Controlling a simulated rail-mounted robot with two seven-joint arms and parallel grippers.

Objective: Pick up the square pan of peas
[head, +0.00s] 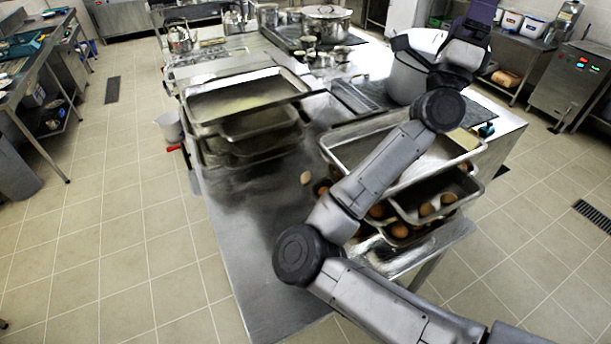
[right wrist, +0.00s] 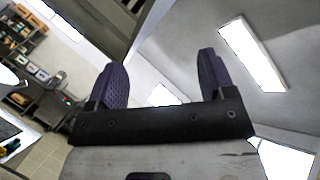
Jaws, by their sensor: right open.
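I cannot make out a square pan of peas for certain in either view. In the head view, a stack of steel pans (head: 196,111) stands on the left of the steel table, its top pan showing a pale greenish inside. A second stack of pans (head: 345,165) stands to the right, with brown round food in the lower pans; my right arm covers part of it. My right gripper (right wrist: 163,78) is open and empty in the right wrist view, its purple fingers raised toward the ceiling lights. In the head view it (head: 483,12) is at the top right, far from both stacks. My left gripper is out of view.
A large pale pot (head: 405,78) stands at the table's right, close to my right forearm. Pots and small metal cups (head: 312,57) stand at the back. A white bucket (head: 170,127) is beside the table's left edge. The table's front left (head: 240,230) is bare.

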